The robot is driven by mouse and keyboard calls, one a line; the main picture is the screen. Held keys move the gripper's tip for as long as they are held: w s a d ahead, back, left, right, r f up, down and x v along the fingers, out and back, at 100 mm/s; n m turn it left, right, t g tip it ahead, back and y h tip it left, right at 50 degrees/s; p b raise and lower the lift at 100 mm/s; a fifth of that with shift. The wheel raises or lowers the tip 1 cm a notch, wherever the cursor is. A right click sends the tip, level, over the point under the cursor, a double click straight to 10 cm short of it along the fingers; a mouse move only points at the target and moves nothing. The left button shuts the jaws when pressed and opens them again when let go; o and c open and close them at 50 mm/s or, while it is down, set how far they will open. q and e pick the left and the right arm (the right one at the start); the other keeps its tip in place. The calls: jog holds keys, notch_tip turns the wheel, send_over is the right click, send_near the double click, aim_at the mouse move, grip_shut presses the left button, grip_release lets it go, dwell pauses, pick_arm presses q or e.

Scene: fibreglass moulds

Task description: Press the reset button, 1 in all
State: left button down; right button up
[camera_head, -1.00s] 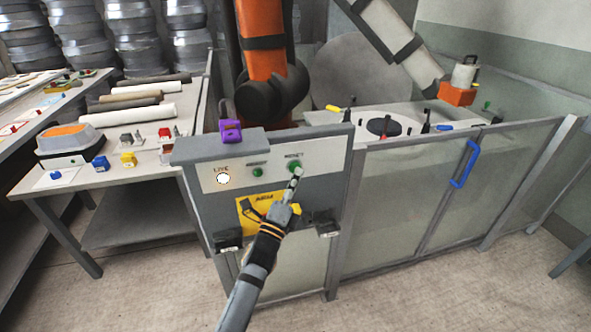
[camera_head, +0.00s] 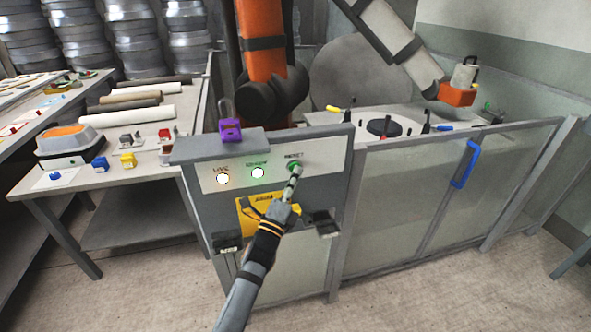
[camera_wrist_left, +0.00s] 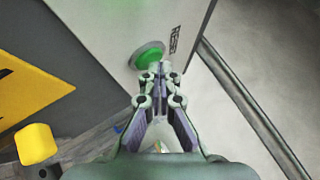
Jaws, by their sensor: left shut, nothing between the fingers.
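The green reset button (camera_head: 293,165) is on the right of the white control panel, under a RESET label. It also shows in the left wrist view (camera_wrist_left: 149,54), just beyond my fingertips. My left gripper (camera_head: 296,173) is shut and empty, its tips at the button's lower edge. In the left wrist view, the shut fingers (camera_wrist_left: 160,70) overlap the button's lower right edge; I cannot tell how firmly they touch. The middle lamp (camera_head: 258,172) glows pale green and the left lamp (camera_head: 223,179) glows white with an orange tint. My right gripper is not in view.
A purple padlock (camera_head: 230,127) sits on top of the grey console (camera_head: 200,150). A yellow sign (camera_head: 250,208) is below the panel. Clear fence panels with a blue handle (camera_head: 465,165) stand to the right. The floor in front is clear.

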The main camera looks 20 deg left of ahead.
pick_arm(q)
jog(key=shift+s+d, duration=0.1)
jog(key=shift+s, duration=0.05)
jog(key=shift+s+d+p, duration=0.35)
jog(key=shift+s, duration=0.2)
jog(key=s+d+p, duration=0.1)
jog(key=s+d, duration=0.1)
jog(key=s+p, duration=0.1)
jog(key=s, duration=0.1)
jog(key=shift+s+d+p, duration=0.1)
jog(key=shift+d+p, duration=0.25)
jog(key=shift+d, duration=0.05)
dwell(0.5)
